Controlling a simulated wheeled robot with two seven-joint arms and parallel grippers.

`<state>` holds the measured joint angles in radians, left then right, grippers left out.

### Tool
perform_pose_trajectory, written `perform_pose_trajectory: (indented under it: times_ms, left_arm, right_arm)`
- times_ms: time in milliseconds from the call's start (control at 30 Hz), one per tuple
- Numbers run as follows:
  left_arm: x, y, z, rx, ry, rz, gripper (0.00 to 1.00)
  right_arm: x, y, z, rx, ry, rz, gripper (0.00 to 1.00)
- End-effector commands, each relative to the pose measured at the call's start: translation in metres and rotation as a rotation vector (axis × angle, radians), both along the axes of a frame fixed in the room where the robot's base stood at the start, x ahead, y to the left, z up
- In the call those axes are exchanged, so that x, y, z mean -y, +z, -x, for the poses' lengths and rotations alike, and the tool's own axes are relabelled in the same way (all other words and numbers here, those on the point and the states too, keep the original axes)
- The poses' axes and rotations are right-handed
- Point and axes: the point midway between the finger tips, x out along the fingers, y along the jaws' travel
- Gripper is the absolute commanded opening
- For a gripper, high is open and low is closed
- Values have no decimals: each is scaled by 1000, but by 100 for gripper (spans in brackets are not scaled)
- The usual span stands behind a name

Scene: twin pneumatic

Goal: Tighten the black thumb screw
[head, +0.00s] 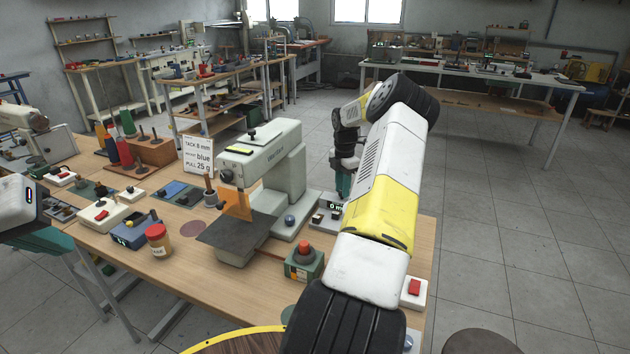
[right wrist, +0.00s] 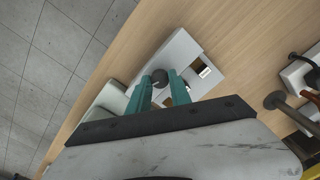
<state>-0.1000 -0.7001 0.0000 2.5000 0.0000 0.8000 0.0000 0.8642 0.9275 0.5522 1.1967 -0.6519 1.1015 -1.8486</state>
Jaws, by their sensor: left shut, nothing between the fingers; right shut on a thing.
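The black thumb screw (right wrist: 158,76) shows in the right wrist view as a dark round knob on a light grey block (right wrist: 180,50). My right gripper (right wrist: 162,82) is shut on it, with a teal finger on each side. My left gripper (head: 60,243) is at the left edge of the head view, partly cut off, shut and empty, away from the screw.
The grey-green press-like machine (head: 270,155) stands just left of my right gripper. A green box with a red button (head: 304,262) and a white switch box (head: 413,292) lie near the right arm. A jar (head: 158,240) and several small devices fill the bench's left.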

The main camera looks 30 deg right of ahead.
Motion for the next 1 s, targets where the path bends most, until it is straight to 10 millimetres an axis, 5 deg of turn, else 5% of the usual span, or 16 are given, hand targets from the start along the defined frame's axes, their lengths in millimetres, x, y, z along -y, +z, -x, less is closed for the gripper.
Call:
perform_pose_trajectory:
  times_ms: [367,1000]
  left_arm:
    - [0,0,0,0,0,0,0]
    - [0,0,0,0,0,0,0]
  right_arm:
    - [0,0,0,0,-168,0,0]
    - [-1,0,-1,2,-765,0,0]
